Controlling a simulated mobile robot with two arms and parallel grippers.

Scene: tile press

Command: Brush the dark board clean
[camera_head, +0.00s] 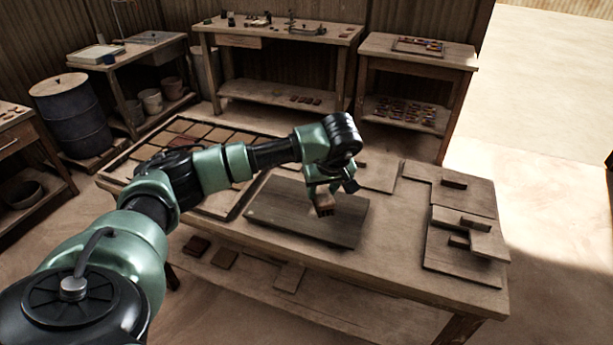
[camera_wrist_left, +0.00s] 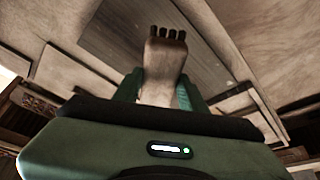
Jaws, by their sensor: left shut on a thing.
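The dark board (camera_head: 285,212) lies flat on the near middle of the wooden worktable. It also shows behind the brush in the left wrist view (camera_wrist_left: 115,35). My left gripper (camera_head: 329,186) is over the right part of the board, pointing down. It is shut on a small wooden brush (camera_head: 324,207), whose dark bristle tufts show at the far end in the left wrist view (camera_wrist_left: 165,34). I cannot tell whether the bristles touch the board. No crumbs can be made out on the board at this size. My right gripper is not in view.
A framed panel of tiles (camera_head: 225,203) lies left of the board. Flat boards with small wooden blocks (camera_head: 474,223) lie on the table's right side. The table's front strip (camera_head: 400,270) is bare. Other benches and a blue drum (camera_head: 72,120) stand along the back.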

